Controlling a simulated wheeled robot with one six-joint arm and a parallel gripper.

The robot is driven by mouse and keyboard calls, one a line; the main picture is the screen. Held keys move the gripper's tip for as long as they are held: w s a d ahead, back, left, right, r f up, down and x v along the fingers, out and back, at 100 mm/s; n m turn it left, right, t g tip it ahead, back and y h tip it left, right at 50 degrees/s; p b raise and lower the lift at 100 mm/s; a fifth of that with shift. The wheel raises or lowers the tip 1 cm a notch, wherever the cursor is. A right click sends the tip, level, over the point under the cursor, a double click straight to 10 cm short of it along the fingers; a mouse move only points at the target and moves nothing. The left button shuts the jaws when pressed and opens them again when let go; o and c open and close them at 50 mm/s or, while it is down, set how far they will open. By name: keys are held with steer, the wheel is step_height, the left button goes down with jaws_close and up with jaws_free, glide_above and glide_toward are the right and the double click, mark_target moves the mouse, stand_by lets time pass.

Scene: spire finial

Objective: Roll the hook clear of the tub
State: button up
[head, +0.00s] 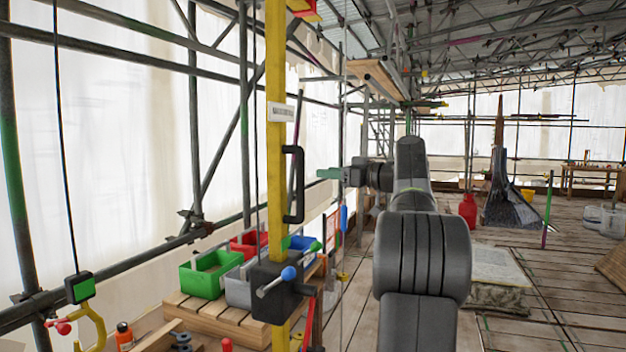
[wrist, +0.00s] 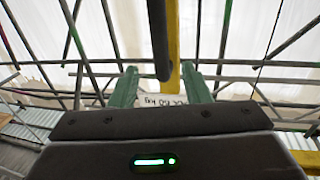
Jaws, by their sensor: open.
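A yellow hook (head: 99,326) with a red knob hangs at the lower left of the head view, under a black and green block (head: 80,288) on a dark cable. Its lower end is near the frame's bottom edge. A green tub (head: 207,277) stands right of it on a wooden pallet, with red, grey and blue tubs beside it. My gripper (head: 322,173) is open and empty, right of the black handle (head: 298,185) on the yellow post (head: 277,80). In the wrist view, the handle (wrist: 158,35) shows between the green fingers of my gripper (wrist: 160,78); contact cannot be told.
A black box with blue and green knobbed levers (head: 283,287) sits low on the post. Scaffold tubes and white sheeting stand behind on the left. A red container (head: 468,212) and a covered stack (head: 497,280) are on the plank floor at right.

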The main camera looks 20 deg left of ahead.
mark_target(303, 171)
steer(key=v, duration=0.3)
steer(key=shift+s+d+b, duration=0.15)
steer(key=shift+d+b, duration=0.15)
steer(key=shift+d, duration=0.05)
steer(key=p+x, duration=0.4)
steer(key=x, duration=0.9)
steer(key=shift+a, duration=0.5)
steer(key=shift+s, duration=0.2)
steer(key=shift+w+f, duration=0.1)
